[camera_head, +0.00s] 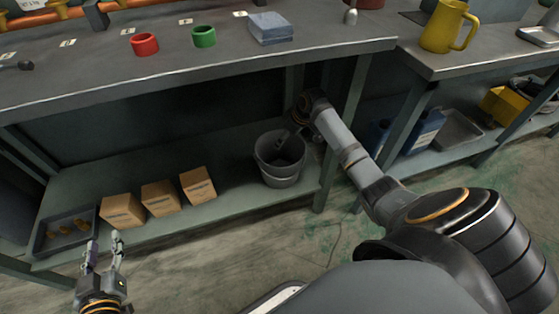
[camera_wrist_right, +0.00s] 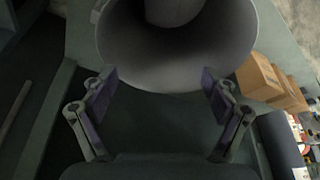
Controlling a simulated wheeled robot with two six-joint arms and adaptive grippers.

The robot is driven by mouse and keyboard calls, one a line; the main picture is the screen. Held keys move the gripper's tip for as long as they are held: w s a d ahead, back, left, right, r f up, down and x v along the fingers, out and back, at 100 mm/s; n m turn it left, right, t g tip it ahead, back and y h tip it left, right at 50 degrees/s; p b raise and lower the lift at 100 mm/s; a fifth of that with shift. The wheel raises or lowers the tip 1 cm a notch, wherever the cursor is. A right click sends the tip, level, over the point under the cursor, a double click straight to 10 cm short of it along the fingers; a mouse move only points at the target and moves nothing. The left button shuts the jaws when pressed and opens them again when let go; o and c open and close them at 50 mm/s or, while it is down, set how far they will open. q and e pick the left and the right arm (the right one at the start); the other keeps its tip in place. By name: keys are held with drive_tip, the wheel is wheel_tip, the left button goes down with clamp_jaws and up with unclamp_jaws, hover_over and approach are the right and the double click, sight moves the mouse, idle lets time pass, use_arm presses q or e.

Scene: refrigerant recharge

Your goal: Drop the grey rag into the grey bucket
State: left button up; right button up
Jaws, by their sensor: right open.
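The grey bucket (camera_head: 279,176) stands upright on the lower shelf under the bench; its open mouth fills the top of the right wrist view (camera_wrist_right: 235,50). My right gripper (camera_wrist_right: 158,82) is open and empty, its fingers apart at the near side of the bucket's rim. In the head view my right gripper (camera_head: 292,135) is at the bucket's mouth, partly hidden. A lighter grey patch (camera_wrist_right: 172,8) shows deep inside the bucket; I cannot tell whether it is the rag or the bucket's bottom. My left gripper (camera_head: 104,240) is open and empty at the lower left.
Several cardboard boxes (camera_head: 160,196) and a dark tray (camera_head: 66,230) share the lower shelf. A bench leg (camera_head: 343,135) is close right of the bucket.

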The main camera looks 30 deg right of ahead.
drive_tip(key=v, duration=1)
drive_tip(key=shift+f, duration=0.1)
